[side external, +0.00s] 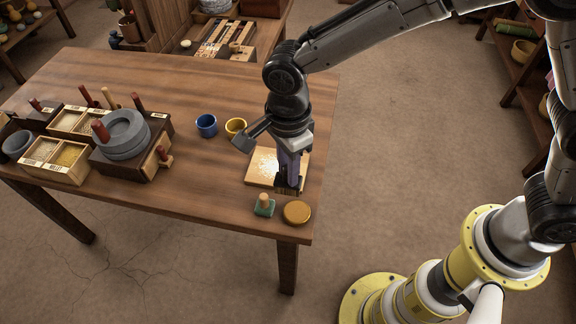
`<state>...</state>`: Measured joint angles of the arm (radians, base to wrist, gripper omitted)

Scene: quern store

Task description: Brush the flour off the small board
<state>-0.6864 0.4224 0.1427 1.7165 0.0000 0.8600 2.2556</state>
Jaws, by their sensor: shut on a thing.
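The small board (252,178) is a pale wooden square near the table's right end. White flour (265,163) lies in a patch on its middle and left part. My gripper (290,169) is over the board's right side, pointing down. It is shut on what looks like a brush (287,188), whose dark lower end shows at the board's front right edge. The gripper hides the brush's handle and part of the board. I cannot tell whether the brush touches the board.
A green block with a wooden knob (264,206) and a round wooden lid (297,212) sit just in front of the board. A grey quern (124,136) and grain boxes (56,160) fill the left. The table's middle is clear.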

